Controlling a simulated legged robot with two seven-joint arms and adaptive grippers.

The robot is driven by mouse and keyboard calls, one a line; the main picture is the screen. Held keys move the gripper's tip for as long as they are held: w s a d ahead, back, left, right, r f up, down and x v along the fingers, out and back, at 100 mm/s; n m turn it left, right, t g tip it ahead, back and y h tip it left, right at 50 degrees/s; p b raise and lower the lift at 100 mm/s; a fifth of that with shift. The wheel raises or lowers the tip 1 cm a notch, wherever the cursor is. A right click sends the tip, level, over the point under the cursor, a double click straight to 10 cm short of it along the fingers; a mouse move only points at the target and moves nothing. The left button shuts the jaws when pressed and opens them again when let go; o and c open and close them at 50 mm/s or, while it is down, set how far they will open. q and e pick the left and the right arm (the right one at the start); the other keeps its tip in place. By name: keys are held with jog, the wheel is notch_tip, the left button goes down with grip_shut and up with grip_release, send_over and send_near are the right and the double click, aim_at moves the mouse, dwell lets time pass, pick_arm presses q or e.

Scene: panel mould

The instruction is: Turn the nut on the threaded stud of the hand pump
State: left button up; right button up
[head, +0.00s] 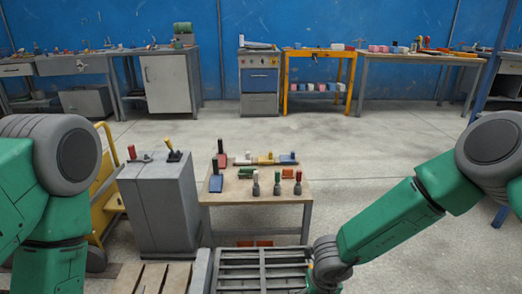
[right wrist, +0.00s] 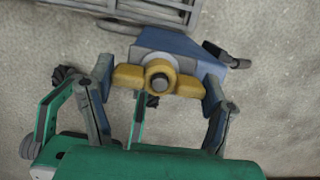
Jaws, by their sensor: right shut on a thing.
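The nut (right wrist: 187,84) is a yellow piece with two arms and a pale round collar, seen in the right wrist view. My left gripper is out of view.
A grey slatted rack (head: 250,268) stands at the bottom of the head view. Behind it are a small wooden table (head: 225,190) with tools and a grey cabinet (head: 160,205) with levers. A yellow cart (head: 105,190) is at left. Open floor lies beyond, before the back benches.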

jog(key=shift+m+p, duration=0.3)
jog(key=shift+m, duration=1.4)
jog(key=m+p, duration=0.1)
jog(key=m, duration=0.1)
jog(key=shift+r+m+h, duration=0.15)
jog(key=shift+m+h, duration=0.15)
jog(key=shift+h, duration=0.1)
jog(key=shift+w+m, duration=0.1)
jog(key=shift+m, duration=0.3)
jog(key=shift+m+p, duration=0.45)
jog(key=shift+m, duration=0.45)
jog(key=shift+m+g, duration=0.3)
jog(key=shift+m, duration=0.2)
jog(key=shift+m+h, duration=0.3)
